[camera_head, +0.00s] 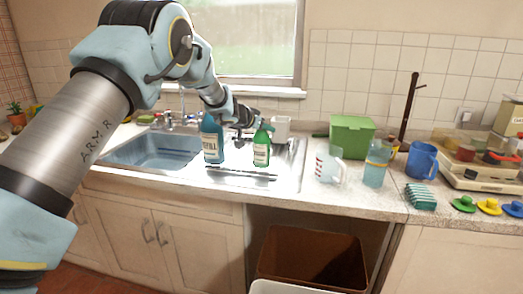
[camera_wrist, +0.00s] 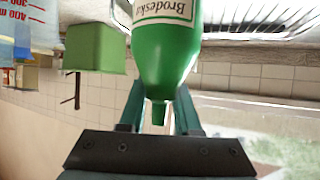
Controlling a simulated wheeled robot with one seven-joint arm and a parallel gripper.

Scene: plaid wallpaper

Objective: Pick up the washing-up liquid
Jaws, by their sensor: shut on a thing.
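The washing-up liquid is a green bottle (camera_head: 261,146) with a pale label, upright over the metal drainer by the sink. In the wrist view, which is upside down, the green bottle (camera_wrist: 166,55) fills the upper middle, its label reading "Brodeska". My gripper (camera_head: 262,124) comes from behind at the bottle's top. In the wrist view my gripper (camera_wrist: 160,108) has one finger on each side of the bottle's upper part and is shut on it. I cannot tell whether the bottle's base touches the drainer.
A larger blue bottle (camera_head: 212,140) marked "REFILL" stands close to its left. The sink basin (camera_head: 155,152) lies left.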

